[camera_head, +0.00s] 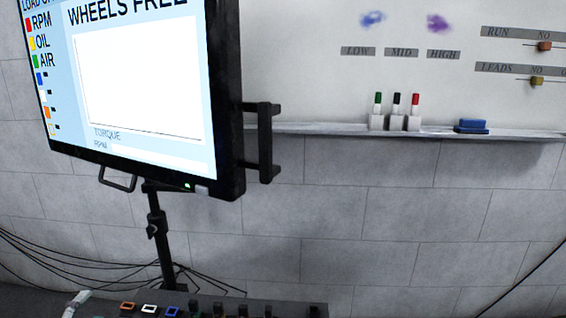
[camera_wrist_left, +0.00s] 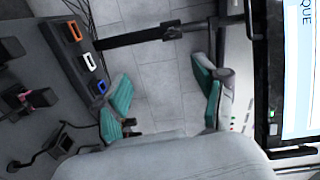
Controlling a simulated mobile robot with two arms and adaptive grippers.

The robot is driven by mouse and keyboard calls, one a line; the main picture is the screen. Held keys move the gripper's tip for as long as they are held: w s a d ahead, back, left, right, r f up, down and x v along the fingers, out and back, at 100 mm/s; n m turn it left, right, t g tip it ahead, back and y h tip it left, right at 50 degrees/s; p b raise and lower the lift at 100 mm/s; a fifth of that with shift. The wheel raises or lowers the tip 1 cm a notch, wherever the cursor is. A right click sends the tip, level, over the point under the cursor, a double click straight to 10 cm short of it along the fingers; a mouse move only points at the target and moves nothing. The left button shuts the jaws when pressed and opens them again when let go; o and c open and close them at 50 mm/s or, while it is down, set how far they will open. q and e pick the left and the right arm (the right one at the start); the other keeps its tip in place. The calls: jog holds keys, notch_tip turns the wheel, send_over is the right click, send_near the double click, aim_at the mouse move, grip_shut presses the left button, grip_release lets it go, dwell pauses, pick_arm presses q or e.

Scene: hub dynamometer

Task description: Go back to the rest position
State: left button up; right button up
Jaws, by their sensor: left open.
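My left gripper (camera_wrist_left: 161,72) shows in the left wrist view, its two teal-padded fingers spread wide apart with nothing between them. Grey wall blocks lie behind the gap. A row of coloured sockets (camera_wrist_left: 82,60) on a dark panel lies to the left of the fingers, apart from them. The monitor (camera_wrist_left: 268,70) stands to the right of them. In the head view a small pale piece shows at the lower left edge; I cannot tell whether it is part of my left gripper. My right gripper is in neither view.
The monitor (camera_head: 140,90) reads "WHEELS FREE" and stands on a dark pole (camera_head: 158,235). A whiteboard ledge (camera_head: 340,131) holds several markers and a blue eraser (camera_head: 472,126). Black cables (camera_head: 60,259) hang at the left. The panel's sockets (camera_head: 150,309) line the bottom edge.

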pick_arm(q)
jog(key=s+d+f+n+g+y, duration=0.1)
jog(key=s+f+n+g, duration=0.15)
jog(key=f, duration=0.45)
jog(key=s+d+f+n+g+y, duration=0.1)
jog(key=s+f+n, duration=0.15)
jog(key=f, duration=0.45)
jog(key=s+d+f+n+g, duration=0.4)
jog(key=s+d+f, duration=0.35)
jog(key=f, duration=0.25)
jog(key=s+d+f+n+g, duration=0.4)
jog(key=s+d+f+g, duration=0.15)
jog(key=s+f, duration=0.4)
jog(key=s+d+f+n+g+h, duration=0.2)
jog(key=s+d+f, duration=0.2)
jog(key=s+d, duration=0.5)
jog(key=s+a+f+g+p, duration=0.1)
jog(key=s+a+f+p, duration=0.1)
jog(key=s+p, duration=1.4)
jog(key=shift+s+a+g+y, duration=0.15)
jog(key=shift+a+g+y, duration=0.15)
jog(key=shift+a, duration=0.35)
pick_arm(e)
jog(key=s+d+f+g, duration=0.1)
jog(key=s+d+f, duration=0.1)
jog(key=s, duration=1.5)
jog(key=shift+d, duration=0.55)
